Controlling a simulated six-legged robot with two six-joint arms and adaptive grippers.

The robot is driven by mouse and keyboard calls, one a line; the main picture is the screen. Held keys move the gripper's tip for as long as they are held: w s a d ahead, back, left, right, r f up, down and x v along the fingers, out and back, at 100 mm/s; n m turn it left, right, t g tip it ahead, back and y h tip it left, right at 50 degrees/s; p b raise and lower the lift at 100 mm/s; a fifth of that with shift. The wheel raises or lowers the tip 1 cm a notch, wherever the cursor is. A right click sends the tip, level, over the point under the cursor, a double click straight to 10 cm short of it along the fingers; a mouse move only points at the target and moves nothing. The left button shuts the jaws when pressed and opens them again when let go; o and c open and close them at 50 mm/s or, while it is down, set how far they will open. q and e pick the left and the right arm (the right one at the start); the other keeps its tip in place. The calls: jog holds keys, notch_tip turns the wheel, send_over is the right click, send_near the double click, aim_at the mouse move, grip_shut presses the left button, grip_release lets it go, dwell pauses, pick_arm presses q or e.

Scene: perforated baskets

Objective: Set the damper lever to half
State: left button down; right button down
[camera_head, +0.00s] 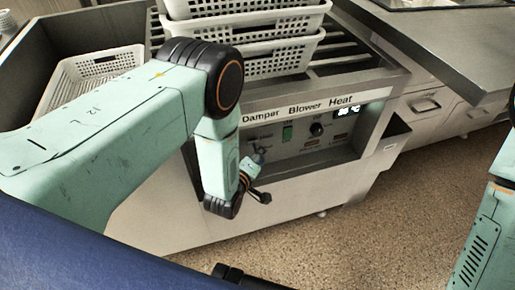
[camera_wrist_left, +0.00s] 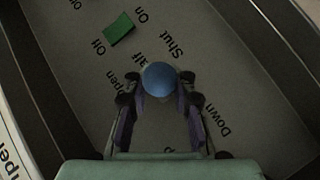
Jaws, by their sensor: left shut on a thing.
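The damper lever shows as a round blue knob (camera_wrist_left: 159,79) in the left wrist view. My left gripper (camera_wrist_left: 159,88) is shut on it, with a finger on each side. In the head view my left gripper (camera_head: 260,152) reaches to the panel under the "Damper" label (camera_head: 260,116); the knob is too small to make out there. My right gripper is out of view.
White perforated baskets (camera_head: 270,45) are stacked on the rack above. Another basket (camera_head: 95,68) lies left. Speckled floor is open at right.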

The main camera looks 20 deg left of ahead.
pick_arm(q)
jog(key=shift+s+r+n+g+p, duration=0.1)
jog(key=shift+r+n+g+p, duration=0.2)
jog(key=shift+g+p, duration=0.4)
jog(key=c, duration=1.1)
grip_release()
jog(key=v, duration=1.2)
jog(key=shift+a+f, duration=0.1)
jog(key=shift+a, duration=0.05)
